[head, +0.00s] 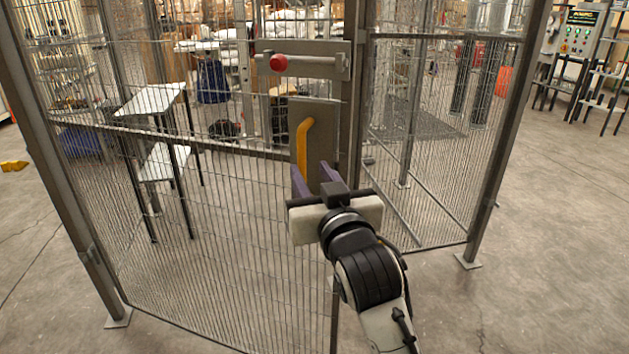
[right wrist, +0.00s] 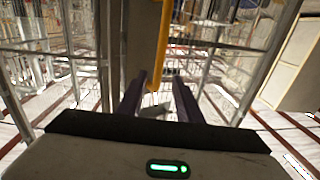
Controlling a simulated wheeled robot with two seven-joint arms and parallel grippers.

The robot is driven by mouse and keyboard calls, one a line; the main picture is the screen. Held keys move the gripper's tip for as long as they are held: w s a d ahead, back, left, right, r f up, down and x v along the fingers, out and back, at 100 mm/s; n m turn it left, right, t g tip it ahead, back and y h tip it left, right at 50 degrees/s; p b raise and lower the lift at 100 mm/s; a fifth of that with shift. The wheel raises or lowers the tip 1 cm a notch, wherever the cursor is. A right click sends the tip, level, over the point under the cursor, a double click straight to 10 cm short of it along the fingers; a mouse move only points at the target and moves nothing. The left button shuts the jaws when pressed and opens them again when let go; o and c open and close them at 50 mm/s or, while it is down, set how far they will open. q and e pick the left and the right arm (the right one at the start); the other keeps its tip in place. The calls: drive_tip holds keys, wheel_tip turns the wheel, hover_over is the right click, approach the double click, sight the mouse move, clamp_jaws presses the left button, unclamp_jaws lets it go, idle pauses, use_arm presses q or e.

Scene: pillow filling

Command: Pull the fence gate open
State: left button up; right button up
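The fence gate (head: 225,225) is a wire mesh panel in a grey metal frame. A grey plate on it carries a yellow handle (head: 303,148), a bent upright bar. Above it is a latch bar with a red knob (head: 278,63). My right gripper (head: 315,172) is at the lower part of the plate, by the handle's lower end. In the right wrist view its two purple fingers (right wrist: 158,98) are apart, and the yellow handle (right wrist: 162,45) shows between and beyond their tips. I cannot tell whether they touch it. My left gripper is not in view.
Fence posts stand on floor plates at left (head: 118,317) and right (head: 467,258). Inside the fence is a white-topped stand (head: 150,100). A control panel (head: 579,35) and shelves stand at the far right. The concrete floor at lower right (head: 540,290) is clear.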

drive_tip(key=shift+v, duration=0.85)
